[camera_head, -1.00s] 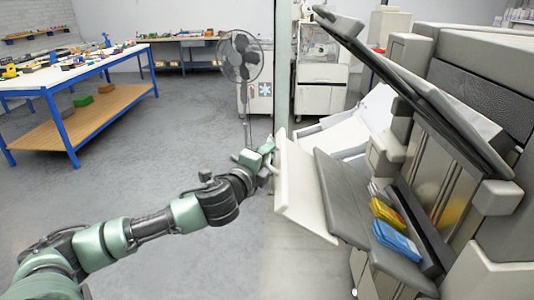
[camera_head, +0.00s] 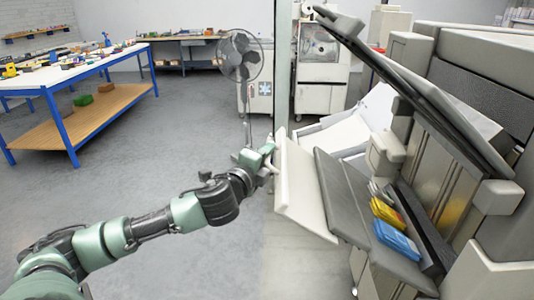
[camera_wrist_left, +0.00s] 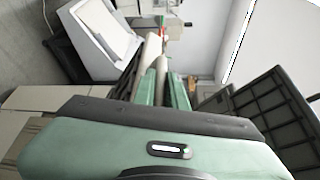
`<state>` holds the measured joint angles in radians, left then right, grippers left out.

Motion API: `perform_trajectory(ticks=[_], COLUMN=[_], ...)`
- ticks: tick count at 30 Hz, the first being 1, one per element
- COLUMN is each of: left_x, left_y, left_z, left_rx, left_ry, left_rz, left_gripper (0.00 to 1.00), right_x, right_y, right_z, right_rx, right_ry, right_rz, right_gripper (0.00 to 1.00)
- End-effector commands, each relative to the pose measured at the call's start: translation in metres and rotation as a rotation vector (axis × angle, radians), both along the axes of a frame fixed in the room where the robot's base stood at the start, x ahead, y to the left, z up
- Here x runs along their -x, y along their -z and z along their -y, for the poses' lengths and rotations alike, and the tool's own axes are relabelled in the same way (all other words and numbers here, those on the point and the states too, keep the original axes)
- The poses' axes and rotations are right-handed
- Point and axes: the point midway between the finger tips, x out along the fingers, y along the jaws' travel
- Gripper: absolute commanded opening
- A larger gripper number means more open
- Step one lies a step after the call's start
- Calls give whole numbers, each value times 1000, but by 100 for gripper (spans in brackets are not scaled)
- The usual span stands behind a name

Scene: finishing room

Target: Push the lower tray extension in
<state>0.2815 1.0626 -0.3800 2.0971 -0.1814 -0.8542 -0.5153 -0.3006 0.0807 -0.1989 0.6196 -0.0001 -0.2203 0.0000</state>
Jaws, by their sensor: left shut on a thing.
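The lower tray extension (camera_head: 301,192) is a cream, tilted panel on the left side of the large grey machine, sticking out toward the floor space. My left gripper (camera_head: 268,158) is at the panel's upper left edge, shut on it. In the left wrist view my left gripper (camera_wrist_left: 155,80) shows as two green fingers close together, with a pale edge at their tips. The fingers partly hide the contact. My right gripper is not in view.
A grey tray (camera_head: 345,195) lies beside the extension, with yellow (camera_head: 387,213) and blue (camera_head: 397,240) packs near it. A black fan (camera_head: 240,60) stands behind my gripper. A blue-framed table (camera_head: 75,75) is at left. The floor between is clear.

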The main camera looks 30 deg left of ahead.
Motion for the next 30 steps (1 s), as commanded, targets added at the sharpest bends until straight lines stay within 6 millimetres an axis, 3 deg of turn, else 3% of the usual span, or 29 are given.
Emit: perform_trajectory(ticks=[21, 25, 30], left_x=[-2, -10, -29], left_y=[-2, 12, 40], left_z=[1, 14, 46], left_rx=[2, 7, 9], left_ry=[-1, 0, 1], left_rz=[9, 7, 6], left_gripper=[0, 0, 0], right_x=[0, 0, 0], right_y=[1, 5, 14], right_z=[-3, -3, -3], right_rx=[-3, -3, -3], right_ry=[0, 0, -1], right_rz=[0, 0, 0], right_gripper=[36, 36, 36])
